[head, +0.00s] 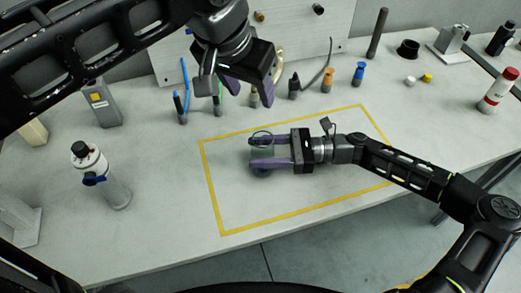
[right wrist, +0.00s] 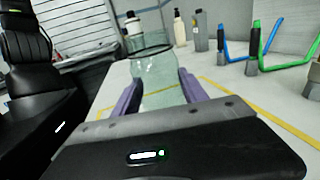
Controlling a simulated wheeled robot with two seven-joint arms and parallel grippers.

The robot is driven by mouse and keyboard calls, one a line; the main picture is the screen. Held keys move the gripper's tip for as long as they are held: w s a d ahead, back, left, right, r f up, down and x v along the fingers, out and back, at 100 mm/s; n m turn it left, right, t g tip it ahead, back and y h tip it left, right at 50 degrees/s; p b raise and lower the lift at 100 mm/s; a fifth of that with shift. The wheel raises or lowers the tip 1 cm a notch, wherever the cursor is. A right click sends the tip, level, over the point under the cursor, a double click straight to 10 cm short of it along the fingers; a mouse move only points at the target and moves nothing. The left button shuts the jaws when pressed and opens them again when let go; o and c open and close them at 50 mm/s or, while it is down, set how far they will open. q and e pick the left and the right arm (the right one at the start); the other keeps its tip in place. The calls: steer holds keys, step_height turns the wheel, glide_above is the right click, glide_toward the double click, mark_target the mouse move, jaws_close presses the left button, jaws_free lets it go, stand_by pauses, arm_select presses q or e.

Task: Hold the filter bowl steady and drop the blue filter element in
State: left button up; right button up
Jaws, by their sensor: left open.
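The filter bowl (head: 262,156) is a clear greenish jar with a dark rim, upright inside the yellow outline. It also shows in the right wrist view (right wrist: 155,75). My right gripper (head: 250,152) has its purple fingers on either side of the bowl, seemingly closed against its walls. My left gripper (head: 245,95) is open and empty, above the back of the table. A small blue flared piece (head: 358,73) stands at the back right, and a blue bent tube (head: 184,85) stands at the back left. I cannot tell which is the filter element.
An orange piece (head: 328,79) stands beside the blue flared one. A white bottle (head: 100,172) stands at the left, and a red and white bottle (head: 497,91) at the right. The marked area (head: 235,208) is clear around the bowl, except for my right arm.

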steer(key=o, duration=0.6)
steer(key=shift+c, duration=0.2)
steer(key=d, duration=1.2)
steer(key=shift+w, duration=0.3)
